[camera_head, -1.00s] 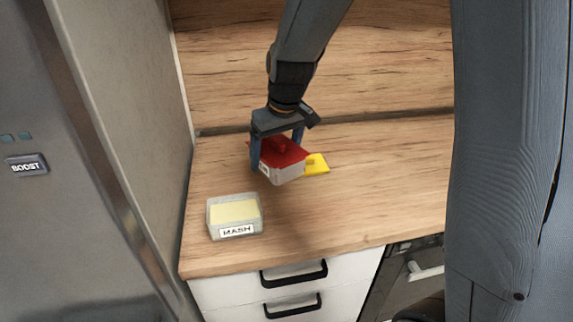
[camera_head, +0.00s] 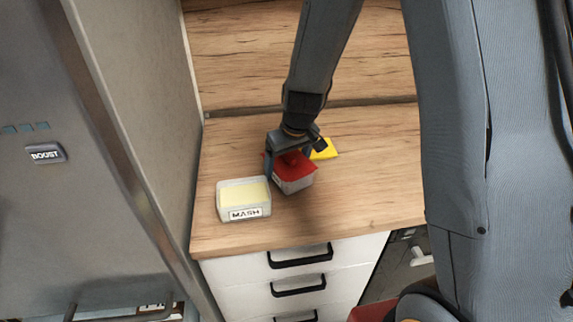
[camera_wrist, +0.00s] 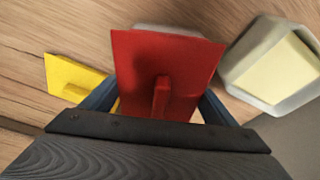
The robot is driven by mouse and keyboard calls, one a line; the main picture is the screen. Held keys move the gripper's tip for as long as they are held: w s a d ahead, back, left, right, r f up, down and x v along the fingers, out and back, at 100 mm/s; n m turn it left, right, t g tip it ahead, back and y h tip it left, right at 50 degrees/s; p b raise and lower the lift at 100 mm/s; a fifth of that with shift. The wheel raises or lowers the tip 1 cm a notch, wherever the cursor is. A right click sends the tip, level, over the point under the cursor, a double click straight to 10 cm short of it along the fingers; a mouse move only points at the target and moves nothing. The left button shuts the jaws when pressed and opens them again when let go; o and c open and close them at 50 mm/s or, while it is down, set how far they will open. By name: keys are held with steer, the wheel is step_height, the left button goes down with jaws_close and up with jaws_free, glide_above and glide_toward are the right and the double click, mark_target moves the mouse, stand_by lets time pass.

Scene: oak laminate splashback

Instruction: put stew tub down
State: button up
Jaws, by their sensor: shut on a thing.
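The stew tub (camera_head: 296,184) is a pale grey tub with a red lid and a red knob; it also shows in the wrist view (camera_wrist: 190,62). My gripper (camera_head: 290,163) is shut on it, with a blue finger on either side. The tub is at or just above the wooden counter (camera_head: 370,190), right of the mash tub; I cannot tell whether it touches the counter. Its label is mostly hidden.
A clear tub labelled MASH (camera_head: 243,199) stands close on the left, also in the wrist view (camera_wrist: 275,65). A yellow flat item (camera_head: 325,149) lies behind. The counter's right side is free. A fridge (camera_head: 90,150) stands left.

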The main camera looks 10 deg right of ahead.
steer(key=shift+f, duration=0.15)
steer(key=o, duration=1.4)
